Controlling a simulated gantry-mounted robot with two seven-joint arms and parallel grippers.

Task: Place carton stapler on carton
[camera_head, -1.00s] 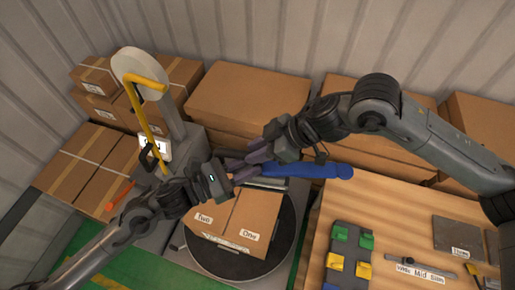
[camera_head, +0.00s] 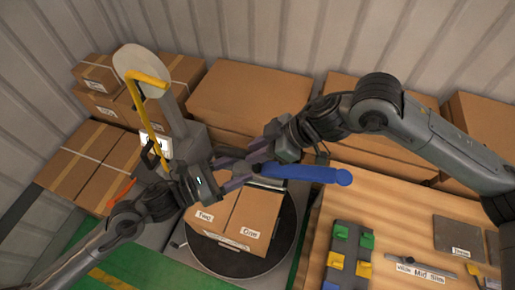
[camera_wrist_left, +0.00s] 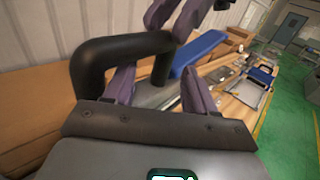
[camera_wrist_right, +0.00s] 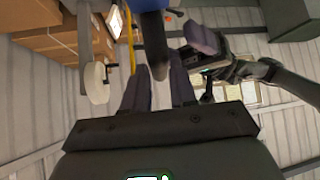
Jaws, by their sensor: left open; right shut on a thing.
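The carton stapler (camera_head: 305,173) has a long blue body and a black handle. My right gripper (camera_head: 250,157) is shut on it and holds it level above the far edge of the carton. The stapler's black handle loop (camera_wrist_left: 110,52) shows large in the left wrist view. My left gripper (camera_head: 240,180) is open close to the stapler. In the left wrist view part of the handle appears between its fingers (camera_wrist_left: 157,82); contact cannot be told. The brown carton (camera_head: 252,215), labelled Two and One, stands on a dark round turntable (camera_head: 230,262); the arms partly hide its far side.
A wooden bench (camera_head: 395,215) on the right bears a board with green and yellow pieces (camera_head: 348,255) and a metal rule (camera_head: 425,270). Large cartons (camera_head: 245,95) line the back wall. A grey machine with a yellow handle (camera_head: 147,105) stands left of the turntable.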

